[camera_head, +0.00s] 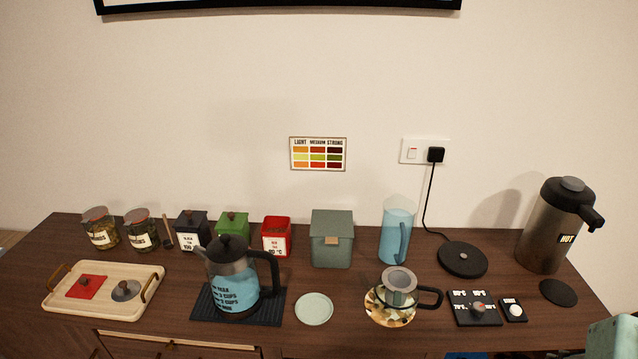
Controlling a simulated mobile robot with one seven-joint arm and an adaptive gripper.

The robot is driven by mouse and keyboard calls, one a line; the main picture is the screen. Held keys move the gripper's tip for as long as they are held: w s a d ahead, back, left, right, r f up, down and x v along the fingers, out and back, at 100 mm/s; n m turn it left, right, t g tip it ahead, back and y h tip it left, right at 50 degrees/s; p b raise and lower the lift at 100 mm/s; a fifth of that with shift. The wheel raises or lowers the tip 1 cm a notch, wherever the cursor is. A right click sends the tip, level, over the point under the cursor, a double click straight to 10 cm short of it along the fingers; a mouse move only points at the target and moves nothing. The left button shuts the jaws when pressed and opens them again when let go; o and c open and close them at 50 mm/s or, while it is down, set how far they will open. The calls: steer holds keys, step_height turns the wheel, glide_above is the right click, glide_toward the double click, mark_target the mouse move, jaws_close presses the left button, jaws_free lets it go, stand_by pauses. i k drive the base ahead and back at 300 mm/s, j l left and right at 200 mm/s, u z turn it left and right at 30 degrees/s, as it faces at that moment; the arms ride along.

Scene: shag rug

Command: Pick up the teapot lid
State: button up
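A glass teapot (399,293) with a black handle and a metal infuser stands on a patterned round mat at the right of centre. No lid shows on it. A round grey lid (126,291) with a dark knob lies on the right part of the wooden tray (143,306). A small dark knobbed piece (478,309) sits on a black labelled plate right of the teapot; I cannot tell whether it is a lid or a dial. A black-lidded kettle (232,283) stands on a dark ribbed mat. My gripper is not clearly in view.
A red square lid (86,287) lies on the tray. Jars, a grey-green box (332,241) and an open red canister (276,238) line the back. A blue pitcher (397,232), a black disc (462,259) and a tall flask (552,230) stand right. A pale saucer (314,309) lies in front.

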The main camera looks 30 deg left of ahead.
mark_target(125, 290)
steer(key=u, duration=2.5)
steer(key=k+z, duration=0.1)
steer(key=z, duration=1.45)
steer(key=j+u, duration=0.2)
steer(key=u, duration=0.15)
steer(key=i+j+u, duration=0.15)
steer(key=u, duration=0.25)
steer(key=i+j+u, duration=0.2)
steer(key=j, duration=0.2)
steer(key=i+j+u, duration=0.15)
steer(key=i+j, duration=0.35)
steer(key=i+j+u, duration=0.15)
steer(key=i+j, duration=0.15)
steer(key=j, duration=0.25)
